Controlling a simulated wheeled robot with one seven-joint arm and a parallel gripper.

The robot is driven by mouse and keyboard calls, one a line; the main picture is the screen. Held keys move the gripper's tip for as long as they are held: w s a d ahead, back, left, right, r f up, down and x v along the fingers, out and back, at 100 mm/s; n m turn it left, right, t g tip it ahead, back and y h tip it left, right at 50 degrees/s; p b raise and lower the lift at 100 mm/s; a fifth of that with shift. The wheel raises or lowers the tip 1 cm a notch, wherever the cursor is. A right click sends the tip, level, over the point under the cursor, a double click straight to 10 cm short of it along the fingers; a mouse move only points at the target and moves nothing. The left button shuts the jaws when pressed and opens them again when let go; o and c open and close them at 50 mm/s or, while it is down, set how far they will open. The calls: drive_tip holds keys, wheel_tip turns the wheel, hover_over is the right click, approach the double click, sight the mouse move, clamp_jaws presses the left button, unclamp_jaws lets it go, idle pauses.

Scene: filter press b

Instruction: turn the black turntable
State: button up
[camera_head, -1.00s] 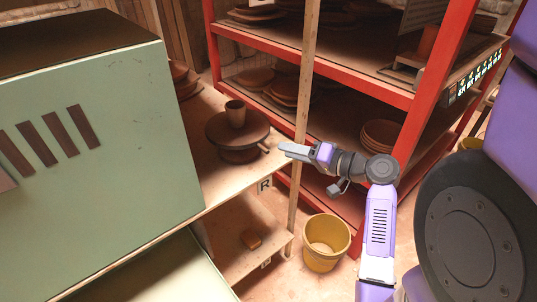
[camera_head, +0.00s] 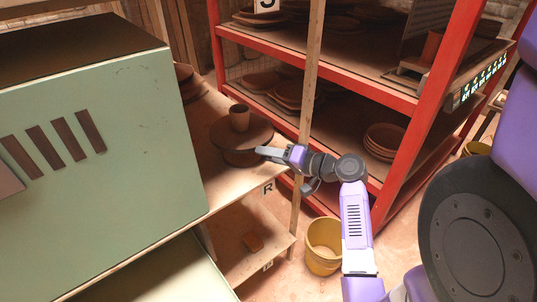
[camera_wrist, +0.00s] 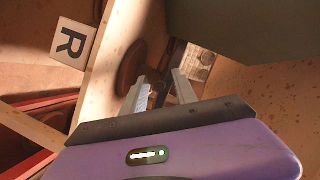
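The turntable (camera_head: 258,133) is a dark brown round disc on a lower base, on the wooden bench top. A small clay cup (camera_head: 239,118) stands upright on it. My gripper (camera_head: 262,151) is at the turntable's front right edge, with its fingertips overlapping the base in the head view. I cannot tell whether they touch it. In the wrist view my gripper (camera_wrist: 160,84) shows its two fingers apart, with a dark part between or behind them. A brown rounded disc (camera_wrist: 129,64), probably the turntable, shows beyond the left finger.
A green cabinet (camera_head: 100,150) stands close on the left. A wooden post (camera_head: 309,90) rises just right of the turntable. A red shelf rack (camera_head: 345,82) with clay plates stands behind. A yellow bucket (camera_head: 323,246) is on the floor. An R label (camera_head: 267,188) marks the bench edge.

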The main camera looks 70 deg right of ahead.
drive_tip(key=shift+c, duration=0.4)
clamp_jaws()
idle(0.9)
